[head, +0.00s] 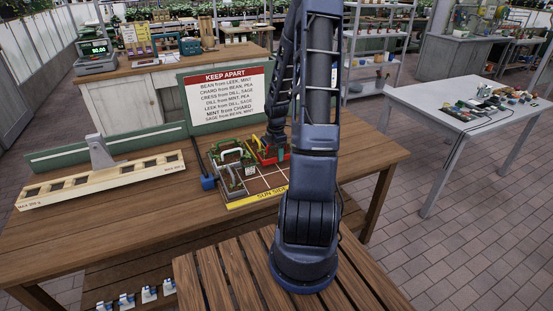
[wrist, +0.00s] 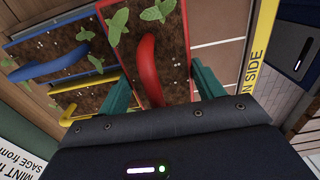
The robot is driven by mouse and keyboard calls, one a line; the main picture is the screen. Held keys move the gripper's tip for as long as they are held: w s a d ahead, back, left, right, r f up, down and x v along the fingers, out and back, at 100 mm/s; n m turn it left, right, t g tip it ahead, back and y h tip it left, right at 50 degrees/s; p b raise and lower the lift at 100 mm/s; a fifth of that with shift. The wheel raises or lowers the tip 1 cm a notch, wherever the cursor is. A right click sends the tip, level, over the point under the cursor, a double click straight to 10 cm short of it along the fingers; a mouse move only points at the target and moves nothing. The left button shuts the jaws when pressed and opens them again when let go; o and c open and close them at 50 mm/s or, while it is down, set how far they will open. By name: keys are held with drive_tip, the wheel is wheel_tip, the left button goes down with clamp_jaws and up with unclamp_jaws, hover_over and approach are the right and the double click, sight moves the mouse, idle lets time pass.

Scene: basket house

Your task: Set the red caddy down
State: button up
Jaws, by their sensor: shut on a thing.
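The red caddy (wrist: 173,62) fills the middle of the wrist view, with dark soil, green seedlings and a red arched handle (wrist: 147,65). My gripper (wrist: 160,85) has its teal fingers on either side of the handle and is shut on the caddy. In the head view the red caddy (head: 262,155) is at the back of the planting tray (head: 270,183), partly hidden by my arm. I cannot tell whether its base touches the tray. The tray has a yellow "SUN SIDE" front edge and bare brown squares at front right.
A blue caddy (wrist: 45,68) and a yellow caddy (wrist: 85,97) are left of the red one in the wrist view. A "KEEP APART" sign (head: 226,95) stands behind the tray. A long wooden rack (head: 100,183) lies at the left of the table. Table right of the tray is clear.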

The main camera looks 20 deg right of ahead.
drive_tip(key=shift+f, duration=1.95)
drive_tip(key=shift+f, duration=0.1)
drive_tip(key=o, duration=1.3)
drive_tip(key=shift+c, duration=0.2)
wheel_tip(320, 180, up, 12)
drive_tip(key=shift+r, duration=0.2)
drive_tip(key=s+a+r+m+t+h, duration=0.1)
drive_tip(key=s+a+r+m, duration=0.15)
drive_tip(key=r, duration=0.25)
drive_tip(key=s+a+r+m, duration=0.2)
drive_tip(key=s+r+m, duration=0.1)
drive_tip(key=r, duration=0.3)
drive_tip(key=s+a+r+m+t, duration=0.1)
drive_tip(key=s+a+r+m, duration=0.2)
drive_tip(key=s, duration=0.3)
drive_tip(key=s+a+r+m+t, duration=0.1)
drive_tip(key=s+a+r+m, duration=0.2)
drive_tip(key=s+r+m, duration=0.2)
drive_tip(key=s+a+r+m+t+y, duration=0.1)
drive_tip(key=s+a+r+m, duration=0.2)
drive_tip(key=s, duration=0.6)
wheel_tip(320, 180, up, 3)
drive_tip(key=shift+a+f+m+t, duration=0.1)
drive_tip(key=shift+a+m+t, duration=0.2)
drive_tip(key=shift+m, duration=0.45)
